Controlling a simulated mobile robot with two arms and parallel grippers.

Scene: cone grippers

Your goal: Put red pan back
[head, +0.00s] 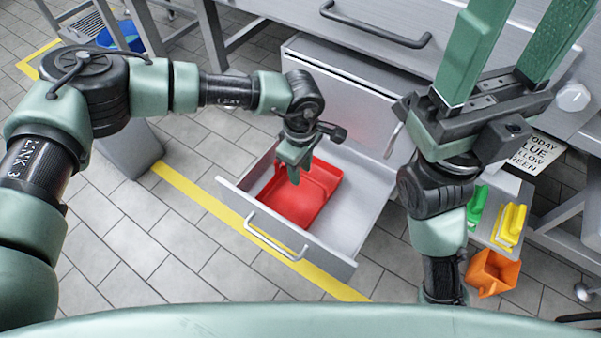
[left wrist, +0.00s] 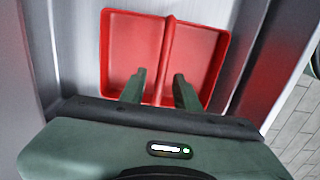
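The red pan (head: 304,200) lies inside an open metal drawer (head: 342,237). In the left wrist view the pan (left wrist: 133,45) shows a raised ridge (left wrist: 168,55) down its middle. My left gripper (head: 291,172) points down over the pan in the head view. In the left wrist view its two fingers (left wrist: 159,90) are apart, with the near end of the ridge between them. I cannot tell whether they touch the pan. My right gripper (head: 515,40) is raised at the upper right, its two fingers apart and nothing seen between them; their tips are cut off.
The drawer's front handle (head: 275,238) faces me. A green pan (head: 478,208) and a yellow pan (head: 511,225) stand at the right, by an orange bin (head: 492,272) and a partly hidden sign (head: 537,152). A blue container (head: 120,36) stands at the upper left.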

